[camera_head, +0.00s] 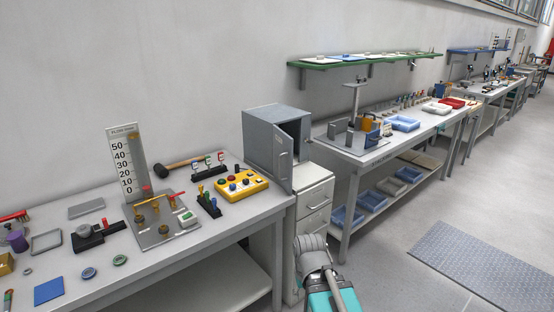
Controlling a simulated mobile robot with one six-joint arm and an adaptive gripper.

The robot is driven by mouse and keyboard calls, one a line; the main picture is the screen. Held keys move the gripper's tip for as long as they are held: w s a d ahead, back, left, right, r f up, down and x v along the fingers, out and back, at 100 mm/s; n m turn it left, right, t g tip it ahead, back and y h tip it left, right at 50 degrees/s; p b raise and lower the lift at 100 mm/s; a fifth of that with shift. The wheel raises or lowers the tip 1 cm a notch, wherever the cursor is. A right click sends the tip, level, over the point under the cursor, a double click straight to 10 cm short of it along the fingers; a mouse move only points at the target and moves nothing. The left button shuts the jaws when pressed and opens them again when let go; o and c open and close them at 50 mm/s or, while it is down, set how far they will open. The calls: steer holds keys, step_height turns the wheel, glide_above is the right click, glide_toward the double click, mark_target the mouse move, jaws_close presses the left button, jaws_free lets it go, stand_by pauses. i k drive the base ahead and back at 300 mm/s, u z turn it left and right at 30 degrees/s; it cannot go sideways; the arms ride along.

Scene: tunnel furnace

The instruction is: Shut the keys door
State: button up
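A grey metal key cabinet (258,137) stands on a white drawer unit, between two workbenches. Its door (282,168) is open and swung out towards me, with a small handle or lock on its face. Part of the dark interior shows to the right of the door. The rest of the inside is hidden. My arm, grey and teal, shows at the bottom centre, in front of the drawer unit and below the cabinet. I cannot make out gripper fingers in this view. Nothing of mine is seen touching the door.
The white drawer unit (314,205) stands under the cabinet. The left bench (205,240) holds a flow gauge, a yellow button box (241,186), a mallet and small parts. The right bench (372,158) holds a fixture and blue trays. The floor to the right is open, with a grey mat (490,265).

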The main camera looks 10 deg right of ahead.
mark_target(283, 144)
steer(key=z, duration=0.05)
steer(key=i, duration=1)
steer(key=u, duration=0.05)
